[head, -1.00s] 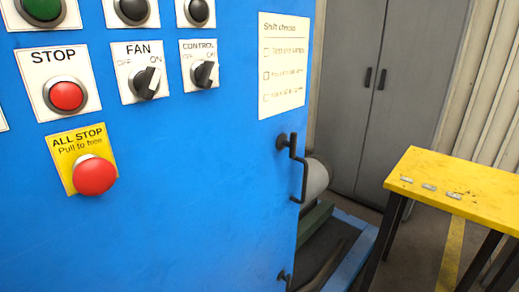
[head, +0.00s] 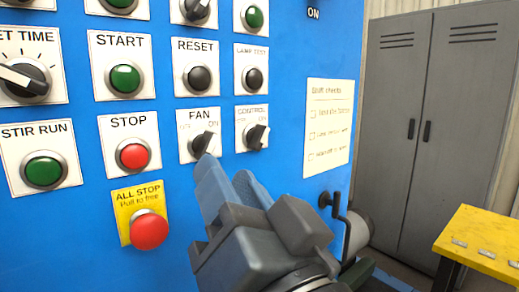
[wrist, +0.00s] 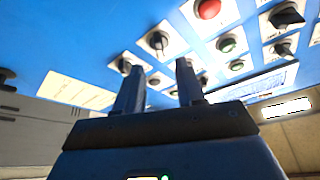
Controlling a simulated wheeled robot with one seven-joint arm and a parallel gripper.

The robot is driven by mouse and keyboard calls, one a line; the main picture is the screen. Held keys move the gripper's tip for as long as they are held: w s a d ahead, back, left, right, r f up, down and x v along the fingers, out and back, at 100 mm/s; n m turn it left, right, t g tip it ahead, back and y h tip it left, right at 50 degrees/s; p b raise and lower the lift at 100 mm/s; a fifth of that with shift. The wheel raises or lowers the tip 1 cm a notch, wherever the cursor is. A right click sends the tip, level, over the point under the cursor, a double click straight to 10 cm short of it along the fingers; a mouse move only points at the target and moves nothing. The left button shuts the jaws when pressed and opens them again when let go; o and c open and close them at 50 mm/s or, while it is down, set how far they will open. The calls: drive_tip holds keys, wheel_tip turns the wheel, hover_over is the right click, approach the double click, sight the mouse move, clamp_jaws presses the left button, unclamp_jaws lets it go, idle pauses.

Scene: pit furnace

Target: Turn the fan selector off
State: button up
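The fan selector (head: 203,144) is a black knob on a white plate marked FAN. Its handle leans up and right, toward ON. It also shows in the wrist view (wrist: 157,41). My gripper (head: 224,168) is just below and in front of it, fingers pointing up at the panel. The left fingertip overlaps the knob's lower edge in the head view; whether it touches cannot be told. In the wrist view my gripper (wrist: 158,66) has its fingers apart with nothing held between them, and the knob appears beyond the gap.
The similar control selector (head: 257,136) is close on the right. The red stop button (head: 133,155) is on the left, the reset button (head: 200,78) above. The all-stop mushroom button (head: 149,230) is lower left. A door handle (head: 342,222) sticks out at lower right.

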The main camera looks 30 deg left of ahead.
sight(211, 147)
drive_tip(key=p+x, duration=0.1)
drive_tip(key=x, duration=0.5)
drive_tip(key=shift+d, duration=0.1)
clamp_jaws()
idle(0.3)
